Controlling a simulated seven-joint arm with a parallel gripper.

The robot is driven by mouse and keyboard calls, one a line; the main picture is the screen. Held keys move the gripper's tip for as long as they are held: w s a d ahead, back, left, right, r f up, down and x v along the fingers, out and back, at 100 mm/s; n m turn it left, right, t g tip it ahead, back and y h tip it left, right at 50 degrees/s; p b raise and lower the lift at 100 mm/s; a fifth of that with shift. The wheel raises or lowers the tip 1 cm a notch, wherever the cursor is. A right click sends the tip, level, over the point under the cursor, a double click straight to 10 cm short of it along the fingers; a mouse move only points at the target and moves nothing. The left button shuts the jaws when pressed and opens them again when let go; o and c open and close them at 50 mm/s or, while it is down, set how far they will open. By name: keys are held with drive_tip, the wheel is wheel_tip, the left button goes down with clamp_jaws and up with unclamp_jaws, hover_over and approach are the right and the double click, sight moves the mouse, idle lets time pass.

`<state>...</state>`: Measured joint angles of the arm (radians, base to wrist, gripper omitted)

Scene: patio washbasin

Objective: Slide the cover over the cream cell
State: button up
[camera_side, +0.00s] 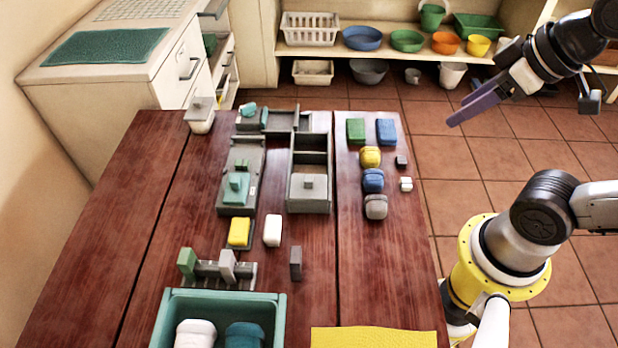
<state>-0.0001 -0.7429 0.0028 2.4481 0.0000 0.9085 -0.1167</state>
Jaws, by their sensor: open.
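A grey two-cell box (329,165) stands near the middle of the wooden table. A flat grey cover (301,194) with a small square knob lies over its front cell; the rear cell is uncovered and looks dark inside. I cannot make out a cream colour in either cell. To its left, a grey tray (229,209) carries a teal stepped piece with a knob (235,187). My gripper (458,118), with purple fingers, is open and empty. It hangs in the air to the right of the table, well apart from the box.
Coloured blocks and lidded pots, such as a blue one (373,181), stand right of the box. A yellow block (239,232), a white block (272,231) and a grey upright block (296,263) are in front. A teal bin (279,311) and yellow cloth (374,338) lie at the near edge.

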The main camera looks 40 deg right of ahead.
drive_tip(key=w+a+r+n, duration=0.1)
drive_tip(key=w+r+n, duration=0.2)
drive_tip(key=w, duration=0.4)
drive_tip(key=n+g, duration=0.5)
drive_tip(key=g, duration=0.1)
hover_over(309, 177)
wheel_tip(309, 177, down, 17)
wheel_tip(309, 177, down, 13)
drive_tip(key=shift+a+r, duration=0.1)
drive_tip(key=shift+r, duration=0.05)
drive_tip(key=shift+s, duration=0.1)
clamp_jaws()
